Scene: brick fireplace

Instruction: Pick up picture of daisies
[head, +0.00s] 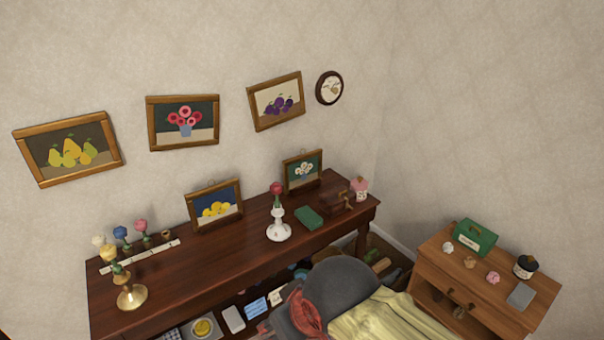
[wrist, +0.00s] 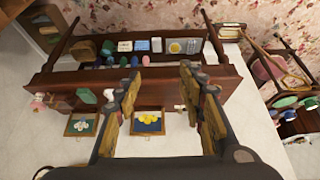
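The picture of daisies (head: 302,170) is a small wood-framed picture with white flowers on green. It stands upright at the back of the dark wooden table (head: 165,265), toward its right end. In the wrist view, where the scene appears upside down, the daisies picture (wrist: 83,125) is left of my gripper (wrist: 160,72). My gripper is open, its two fingers wide apart with nothing held between them. The gripper is apart from the picture. I cannot make out the gripper in the head view.
A picture of yellow fruit (head: 215,206) stands left of the daisies. A white vase with a red flower (head: 278,228), a green box (head: 309,218) and a pink-topped figure (head: 361,188) are nearby. A grey chair (head: 345,285) stands before the table; a small cabinet (head: 490,290) is right.

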